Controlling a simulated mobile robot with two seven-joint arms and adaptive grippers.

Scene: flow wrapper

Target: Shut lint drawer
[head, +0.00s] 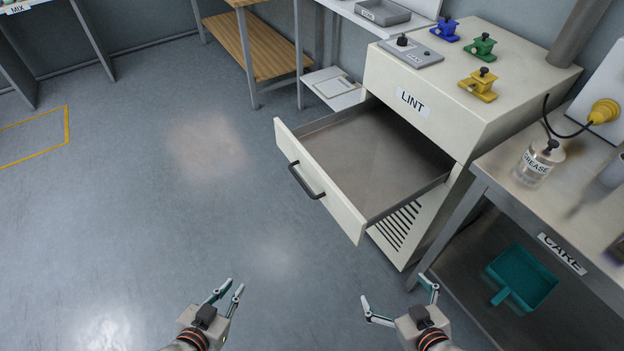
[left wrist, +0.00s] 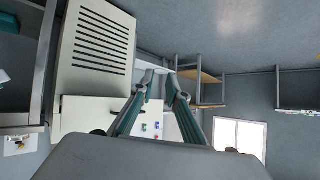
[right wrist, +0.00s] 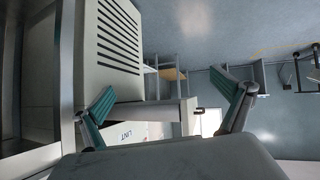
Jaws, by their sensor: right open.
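The lint drawer (head: 375,165) stands pulled far out of the cream cabinet labelled LINT (head: 470,90). It is an empty grey tray with a cream front panel (head: 318,180) and a dark bar handle (head: 305,181). My left gripper (head: 235,285) is low in the head view, in front of and left of the handle, apart from it. Its fingers stand a little apart with nothing between them, as the left wrist view (left wrist: 159,78) also shows. My right gripper (head: 397,288) is wide open and empty, below the drawer front's right end, touching nothing.
A steel bench marked CARE (head: 475,165) stands right of the cabinet, with a GREASE jar (head: 533,165) on top and a teal dustpan (head: 522,278) below. Blue, green and yellow fixtures (head: 478,85) sit on the cabinet. The floor left of the drawer is clear.

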